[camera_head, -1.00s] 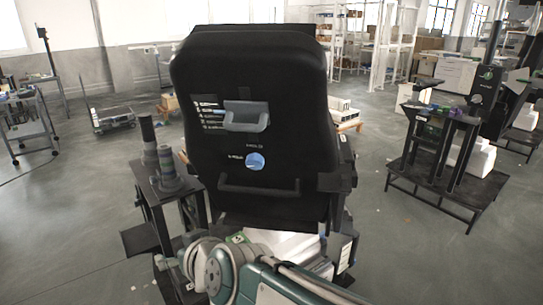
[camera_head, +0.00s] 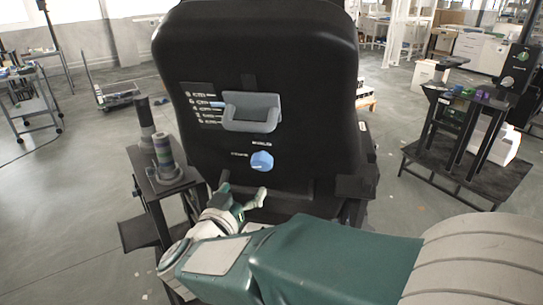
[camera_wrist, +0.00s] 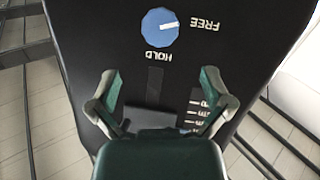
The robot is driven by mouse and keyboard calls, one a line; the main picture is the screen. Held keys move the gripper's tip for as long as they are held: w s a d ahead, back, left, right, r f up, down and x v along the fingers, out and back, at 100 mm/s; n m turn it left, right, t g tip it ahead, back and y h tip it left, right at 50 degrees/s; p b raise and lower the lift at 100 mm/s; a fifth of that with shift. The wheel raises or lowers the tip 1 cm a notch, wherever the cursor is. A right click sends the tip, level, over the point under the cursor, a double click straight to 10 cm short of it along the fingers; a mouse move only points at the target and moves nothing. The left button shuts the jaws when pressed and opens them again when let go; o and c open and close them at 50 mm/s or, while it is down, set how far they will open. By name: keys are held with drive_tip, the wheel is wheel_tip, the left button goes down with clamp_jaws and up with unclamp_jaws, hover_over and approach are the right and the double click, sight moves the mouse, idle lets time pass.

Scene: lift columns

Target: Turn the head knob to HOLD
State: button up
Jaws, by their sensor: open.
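The blue round knob (camera_head: 262,161) is on the back of the black seat-like panel (camera_head: 330,90), below a grey handle. In the wrist view, which is upside down, the knob (camera_wrist: 160,27) has a white pointer line aimed right toward the FREE label (camera_wrist: 207,24). The HOLD label (camera_wrist: 158,57) is just below the knob there. My gripper (camera_head: 243,192) is open and empty, below the knob in the head view. In the wrist view, its two green fingertips (camera_wrist: 160,74) are spread apart, short of the knob and not touching it.
The grey handle (camera_head: 251,112) sits above the knob beside a column of white labels. A stand with ringed posts (camera_head: 165,160) is left of the panel. A black table (camera_head: 470,165) is at right. Open floor lies on both sides.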

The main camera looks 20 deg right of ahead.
sight(261, 166)
drive_tip(key=x, duration=1)
drive_tip(key=shift+w, duration=0.25)
drive_tip(key=shift+a, duration=0.1)
drive_tip(key=shift+a, duration=0.1)
drive_tip(key=c, duration=1.1)
